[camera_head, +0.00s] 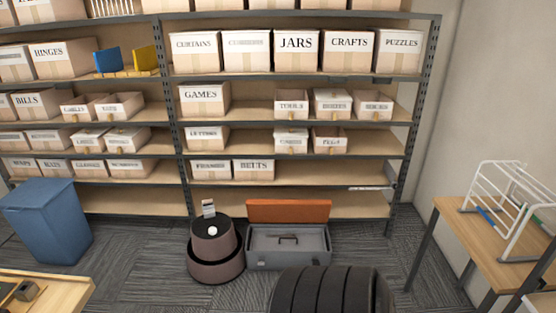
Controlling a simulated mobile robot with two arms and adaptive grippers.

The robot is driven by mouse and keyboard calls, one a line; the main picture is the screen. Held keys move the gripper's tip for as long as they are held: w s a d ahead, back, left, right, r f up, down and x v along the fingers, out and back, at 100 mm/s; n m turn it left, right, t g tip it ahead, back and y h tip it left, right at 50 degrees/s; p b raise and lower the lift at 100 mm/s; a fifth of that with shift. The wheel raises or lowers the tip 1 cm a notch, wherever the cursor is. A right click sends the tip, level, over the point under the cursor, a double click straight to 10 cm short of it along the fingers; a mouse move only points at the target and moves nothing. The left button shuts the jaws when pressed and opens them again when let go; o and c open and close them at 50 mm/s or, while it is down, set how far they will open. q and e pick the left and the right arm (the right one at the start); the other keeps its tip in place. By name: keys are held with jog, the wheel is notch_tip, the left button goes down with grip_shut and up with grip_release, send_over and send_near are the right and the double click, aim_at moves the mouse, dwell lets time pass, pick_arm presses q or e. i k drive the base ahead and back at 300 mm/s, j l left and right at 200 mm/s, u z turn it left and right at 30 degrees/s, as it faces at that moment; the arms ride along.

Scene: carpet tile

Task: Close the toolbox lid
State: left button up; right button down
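The toolbox (262,261) is a grey box on the carpet, in front of the shelving at the lower middle of the head view. Its orange lid (288,211) stands open, raised upright along the back edge. A dark handle shape (288,239) shows within the grey part. Neither of my grippers is in view, so nothing of mine is seen touching the toolbox.
A brown round stepped stool (215,268) stands close left of the toolbox. Black tires (330,291) are in front, at the bottom edge. Shelving (300,172) with labelled boxes is behind. A blue bin (45,225) is left; a wooden table (480,245) is right.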

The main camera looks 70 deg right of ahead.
aim_at(259, 210)
jog(key=i+j+z, duration=0.1)
jog(key=i+z, duration=0.25)
jog(key=i+j+z, duration=0.1)
jog(key=z, duration=0.3)
jog(key=i+j+z, duration=0.2)
jog(key=z, duration=0.15)
